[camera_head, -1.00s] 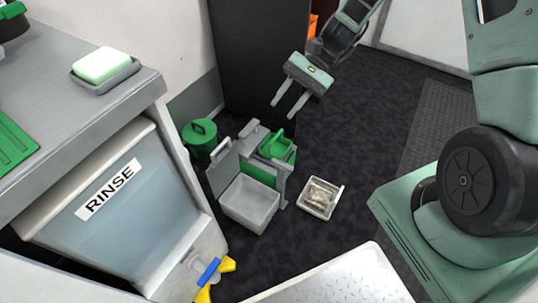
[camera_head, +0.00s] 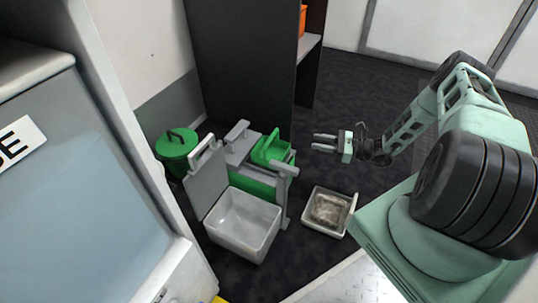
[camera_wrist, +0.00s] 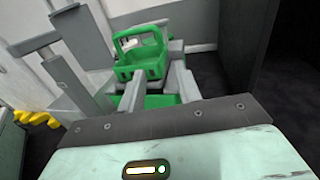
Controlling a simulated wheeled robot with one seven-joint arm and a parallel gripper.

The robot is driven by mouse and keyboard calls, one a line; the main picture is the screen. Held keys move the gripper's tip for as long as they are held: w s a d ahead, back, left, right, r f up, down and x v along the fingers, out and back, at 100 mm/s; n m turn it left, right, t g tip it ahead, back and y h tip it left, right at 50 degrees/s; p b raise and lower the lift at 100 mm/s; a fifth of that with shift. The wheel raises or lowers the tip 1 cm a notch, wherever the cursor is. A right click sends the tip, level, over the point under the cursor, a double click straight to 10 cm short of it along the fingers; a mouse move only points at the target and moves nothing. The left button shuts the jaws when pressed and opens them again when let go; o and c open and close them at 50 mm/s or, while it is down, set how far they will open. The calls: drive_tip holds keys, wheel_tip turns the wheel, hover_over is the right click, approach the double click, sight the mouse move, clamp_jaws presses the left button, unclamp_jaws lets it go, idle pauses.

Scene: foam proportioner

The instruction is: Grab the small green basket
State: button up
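The small green basket (camera_head: 270,149) sits on top of the grey and green unit in the middle of the head view. In the wrist view the basket (camera_wrist: 139,58) is upright with its handle raised, a small pale thing showing through the handle opening. My gripper (camera_head: 315,142) is to the right of the basket and apart from it, its two fingers pointing left towards it. In the wrist view my gripper (camera_wrist: 156,86) has its fingers spread with a gap between them, and nothing is held. The basket appears beyond the fingertips.
A grey open bin (camera_head: 243,222) with a raised lid stands in front of the unit. A green lidded bucket (camera_head: 176,147) is at its left. A shallow white tray (camera_head: 329,211) lies on the floor to the right. A dark cabinet (camera_head: 240,60) stands behind. Dark floor is clear at the right.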

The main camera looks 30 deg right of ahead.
drive_tip(key=b, duration=0.4)
approach(277, 141)
drive_tip(key=w+a+r, duration=0.2)
drive_tip(key=w, duration=0.1)
drive_tip(key=shift+w+a+r, duration=0.15)
drive_tip(key=shift+w+a, duration=0.05)
drive_tip(key=shift+a, duration=0.1)
drive_tip(key=b+x, duration=0.3)
drive_tip(key=x, duration=0.1)
drive_tip(key=shift+w+a+b, duration=0.3)
drive_tip(key=shift+b, duration=0.1)
drive_tip(key=shift+w+a+r, duration=0.15)
drive_tip(key=shift+w+a, duration=0.2)
drive_tip(key=shift+r, duration=0.1)
clamp_jaws()
